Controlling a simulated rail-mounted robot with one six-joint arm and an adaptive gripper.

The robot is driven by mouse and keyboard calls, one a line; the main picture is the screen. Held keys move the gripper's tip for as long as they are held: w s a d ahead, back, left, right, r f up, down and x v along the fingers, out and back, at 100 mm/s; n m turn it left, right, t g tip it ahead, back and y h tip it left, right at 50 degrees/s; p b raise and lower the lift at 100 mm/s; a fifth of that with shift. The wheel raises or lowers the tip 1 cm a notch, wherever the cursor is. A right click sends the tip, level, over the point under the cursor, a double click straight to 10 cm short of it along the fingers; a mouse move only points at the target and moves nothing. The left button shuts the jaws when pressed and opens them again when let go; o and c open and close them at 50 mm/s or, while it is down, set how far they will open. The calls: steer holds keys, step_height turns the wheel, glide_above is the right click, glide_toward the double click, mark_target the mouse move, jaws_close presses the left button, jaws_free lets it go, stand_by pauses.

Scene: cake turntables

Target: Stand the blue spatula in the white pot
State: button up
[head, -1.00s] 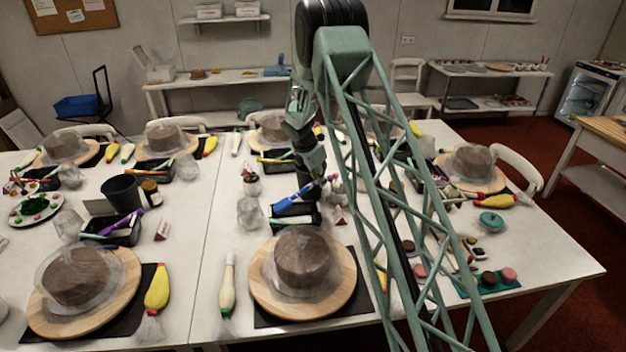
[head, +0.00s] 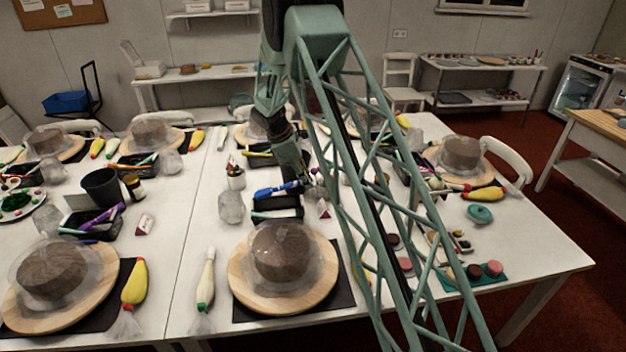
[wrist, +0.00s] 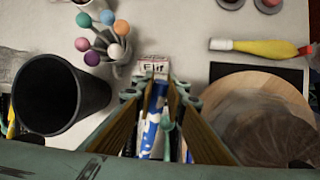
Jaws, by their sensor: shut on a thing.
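The blue spatula (head: 276,189) is in my gripper (head: 304,181), close above a black tray (head: 278,206) in the head view. It lies nearly level, with its blue part reaching left of the gripper. In the wrist view the blue and white spatula (wrist: 154,122) shows between my fingers (wrist: 155,92), which are shut on it. The spatula is apart from this pot. The wrist view shows a pale holder (wrist: 119,69) with several coloured ball-ended tools.
A name card (wrist: 151,66) stands beside the tray. A black cup (wrist: 60,92) is at the wrist view's left. A cake on a wooden board (head: 240,293) is in front of the tray, a crumpled clear wrap (head: 231,208) to its left. My arm hides much of the table's right part.

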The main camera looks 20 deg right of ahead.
steer(key=s+a+r+m+g+y+b, duration=0.1)
steer(key=s+a+r+m+b, duration=0.1)
steer(key=s+a+m, duration=0.2)
steer(key=s+a+r+m+g+y+b, duration=0.1)
steer(key=s+a+r+m+b, duration=0.1)
steer(key=s+a+m, duration=0.3)
steer(key=s+a+r+m+g+y+b, duration=0.1)
steer(key=s+a+m, duration=0.3)
steer(key=s+a, duration=0.4)
steer(key=shift+s+a+r+g+b, duration=0.1)
steer(key=shift+a+r+g+b, duration=0.1)
steer(key=shift+a, duration=0.3)
steer(key=shift+s+a+r+g+b, duration=0.15)
steer(key=shift+a+b, duration=0.1)
steer(key=shift+a, duration=0.25)
steer(key=shift+w+a+r+g+b, duration=0.1)
steer(key=shift+a+g+b, duration=0.1)
steer(key=shift+a, duration=0.3)
steer(key=shift+c, duration=0.2)
steer(key=shift+s+a+r+m, duration=0.1)
steer(key=shift+s+a+m, duration=0.2)
steer(key=shift+m, duration=0.1)
